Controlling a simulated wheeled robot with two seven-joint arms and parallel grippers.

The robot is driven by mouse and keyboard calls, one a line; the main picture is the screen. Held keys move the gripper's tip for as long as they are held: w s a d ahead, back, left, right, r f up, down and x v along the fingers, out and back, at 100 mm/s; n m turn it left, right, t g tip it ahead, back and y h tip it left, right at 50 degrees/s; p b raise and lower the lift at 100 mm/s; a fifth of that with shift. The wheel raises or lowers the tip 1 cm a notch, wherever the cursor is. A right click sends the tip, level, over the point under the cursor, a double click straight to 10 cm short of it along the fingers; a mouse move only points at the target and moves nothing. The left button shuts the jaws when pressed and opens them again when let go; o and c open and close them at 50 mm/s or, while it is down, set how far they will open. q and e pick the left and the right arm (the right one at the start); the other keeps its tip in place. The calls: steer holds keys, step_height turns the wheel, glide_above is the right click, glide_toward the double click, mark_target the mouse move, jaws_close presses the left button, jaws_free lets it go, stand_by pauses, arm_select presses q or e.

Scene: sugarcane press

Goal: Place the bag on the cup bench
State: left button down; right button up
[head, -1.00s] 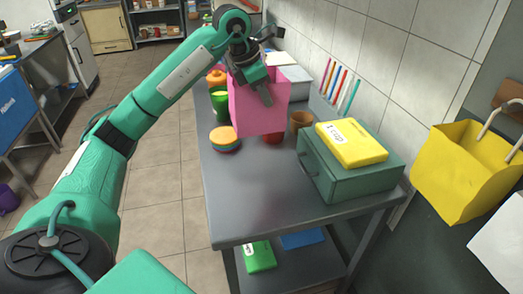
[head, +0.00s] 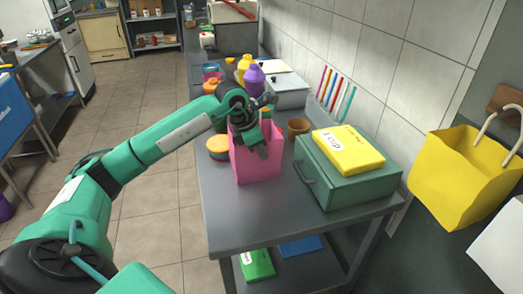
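The pink bag (head: 256,170) is upright over the near-middle part of the grey cup bench (head: 240,222). Its base looks to be on the bench top or very close to it. My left gripper (head: 260,143) is at the bag's upper edge, with one finger over the near wall. It looks shut on that wall; the other finger is hidden. My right gripper is out of view.
A green box (head: 350,188) with a yellow pack (head: 347,149) on it stands right of the bag. A brown cup (head: 298,127) and stacked coloured lids (head: 217,147) are close by. A yellow bag (head: 463,180) hangs at right. The bench front is clear.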

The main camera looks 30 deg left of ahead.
arm_select(q)
steer(key=c, duration=1.7)
jaws_free()
steer(key=shift+r, duration=0.1)
steer(key=v, duration=1.2)
